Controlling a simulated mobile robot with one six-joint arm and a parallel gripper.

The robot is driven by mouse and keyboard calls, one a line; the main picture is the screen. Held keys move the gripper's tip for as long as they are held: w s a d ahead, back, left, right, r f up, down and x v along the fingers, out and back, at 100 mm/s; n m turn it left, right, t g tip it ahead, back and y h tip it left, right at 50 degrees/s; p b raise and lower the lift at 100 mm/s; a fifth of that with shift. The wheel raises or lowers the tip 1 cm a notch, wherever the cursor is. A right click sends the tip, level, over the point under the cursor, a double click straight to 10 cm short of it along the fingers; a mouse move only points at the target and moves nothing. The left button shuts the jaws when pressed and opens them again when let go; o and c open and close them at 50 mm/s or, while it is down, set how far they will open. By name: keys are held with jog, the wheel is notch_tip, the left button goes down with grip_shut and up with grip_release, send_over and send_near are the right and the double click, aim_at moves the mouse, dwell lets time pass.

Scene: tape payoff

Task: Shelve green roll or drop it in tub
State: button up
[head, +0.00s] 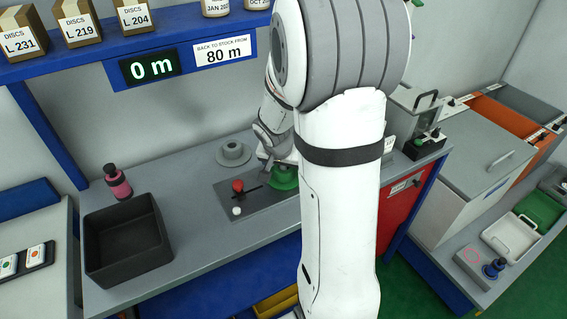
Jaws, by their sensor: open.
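A green roll (285,179) sits on a dark grey plate (262,207) on the workbench, partly hidden behind my arm. My gripper (268,165) is open at the roll's upper left; whether it touches the roll I cannot tell. A dark open tub (128,276) stands at the bench's left end and looks empty. A blue shelf (60,64) above the bench carries several labelled boxes.
A display (150,67) reads "0 m", beside a sign (224,50) reading "BACK TO STOCK FROM 80 m". A grey flanged hub (233,154) lies behind the plate. A red knob (238,186) stands on the plate. A pink bottle (118,184) stands behind the tub.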

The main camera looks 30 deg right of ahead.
jog(key=shift+c, duration=0.5)
jog(key=c, duration=1.1)
jog(key=shift+a+b, duration=0.1)
jog(key=shift+b, duration=0.3)
jog(key=shift+c, duration=0.2)
jog(key=shift+r, duration=0.15)
jog(key=shift+r+p, duration=2.15)
jog(key=shift+r, duration=1.25)
